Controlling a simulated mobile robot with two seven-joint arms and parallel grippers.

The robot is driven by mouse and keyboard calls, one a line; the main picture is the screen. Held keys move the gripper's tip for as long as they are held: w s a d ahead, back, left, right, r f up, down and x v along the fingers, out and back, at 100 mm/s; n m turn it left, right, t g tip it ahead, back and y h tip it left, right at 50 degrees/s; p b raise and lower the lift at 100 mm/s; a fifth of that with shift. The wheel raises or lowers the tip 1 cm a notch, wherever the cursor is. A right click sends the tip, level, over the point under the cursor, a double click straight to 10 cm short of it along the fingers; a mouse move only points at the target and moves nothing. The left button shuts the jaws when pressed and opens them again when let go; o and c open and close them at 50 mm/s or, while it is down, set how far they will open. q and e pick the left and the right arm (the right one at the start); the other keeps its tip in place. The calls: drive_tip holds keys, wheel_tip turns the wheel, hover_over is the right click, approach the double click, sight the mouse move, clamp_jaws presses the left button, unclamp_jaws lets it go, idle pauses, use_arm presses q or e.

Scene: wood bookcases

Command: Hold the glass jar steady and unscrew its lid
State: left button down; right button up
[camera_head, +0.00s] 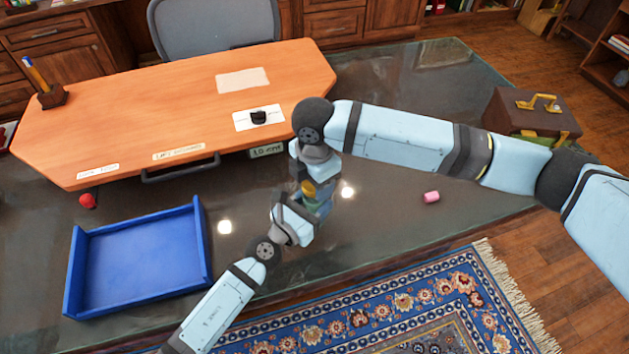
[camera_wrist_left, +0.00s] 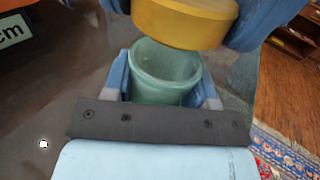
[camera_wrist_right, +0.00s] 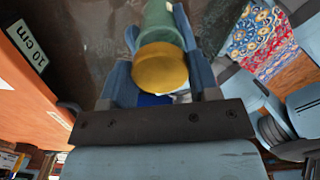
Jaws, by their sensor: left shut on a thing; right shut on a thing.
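The green glass jar (camera_wrist_left: 165,75) is between the fingers of my left gripper (camera_head: 308,208), above the dark glass tabletop. Its open mouth and inside show in the left wrist view. The yellow round lid (camera_wrist_left: 185,20) is between the fingers of my right gripper (camera_head: 309,178), which reaches down from above. The lid is off the jar's mouth and close over it, shifted partly to one side. In the right wrist view the lid (camera_wrist_right: 160,68) covers part of the jar (camera_wrist_right: 160,28). In the head view the arms hide much of both.
A blue tray (camera_head: 76,275) lies on the dark glass table (camera_head: 400,225) at left. A raised orange board (camera_head: 150,110) stands behind.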

drive_tip(key=shift+r, duration=2.05)
use_arm(q)
drive_tip(key=shift+c, duration=1.7)
unclamp_jaws()
drive_tip(key=shift+s+a, duration=0.1)
